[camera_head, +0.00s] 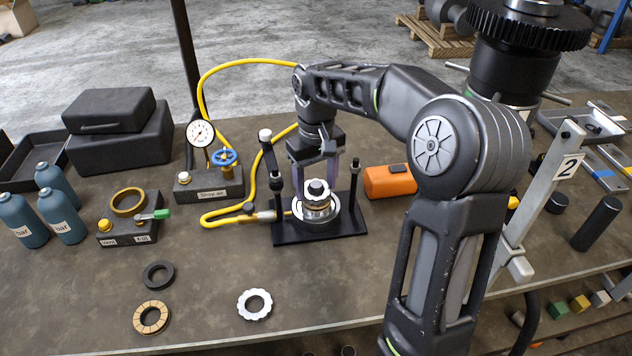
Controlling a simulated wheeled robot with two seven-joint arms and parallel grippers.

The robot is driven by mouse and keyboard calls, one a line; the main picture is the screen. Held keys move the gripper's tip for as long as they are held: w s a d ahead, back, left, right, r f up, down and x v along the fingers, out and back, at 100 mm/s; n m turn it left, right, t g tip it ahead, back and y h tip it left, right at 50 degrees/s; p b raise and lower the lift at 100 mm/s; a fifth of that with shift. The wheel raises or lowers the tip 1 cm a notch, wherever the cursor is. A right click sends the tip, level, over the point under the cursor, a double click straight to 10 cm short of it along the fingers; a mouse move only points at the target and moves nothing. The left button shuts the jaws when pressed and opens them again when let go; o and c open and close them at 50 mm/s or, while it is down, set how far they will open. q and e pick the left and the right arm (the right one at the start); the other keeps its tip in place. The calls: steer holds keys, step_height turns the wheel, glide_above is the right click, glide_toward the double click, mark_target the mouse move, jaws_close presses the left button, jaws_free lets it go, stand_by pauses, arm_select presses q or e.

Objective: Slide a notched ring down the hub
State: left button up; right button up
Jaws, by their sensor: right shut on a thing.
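The hub (317,187) stands upright on a black base plate (290,236) between two black posts. It has a pale top, with a brass-coloured band and silver rings lower down. My right gripper (315,178) points down over the hub, one finger on each side of it. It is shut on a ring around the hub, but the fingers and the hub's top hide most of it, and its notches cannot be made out. A silver notched ring (243,305) lies flat on the bench at the front. My left gripper is out of view.
A dark ring (147,274) and a tan grooved ring (138,319) lie front left. A yellow hose (222,215) runs beside the base from the gauge block (208,187). An orange box (390,182) sits right of the hub. The front middle bench is mostly clear.

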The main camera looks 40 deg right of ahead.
steer(key=o, duration=1.8)
steer(key=shift+c, duration=0.2)
steer(key=shift+r, duration=0.45)
step_height(320, 180, up, 4)
steer(key=shift+f+b, duration=0.1)
steer(key=shift+b, duration=0.35)
step_height(320, 180, up, 3)
steer(key=shift+r+p, duration=0.15)
steer(key=shift+p, duration=0.95)
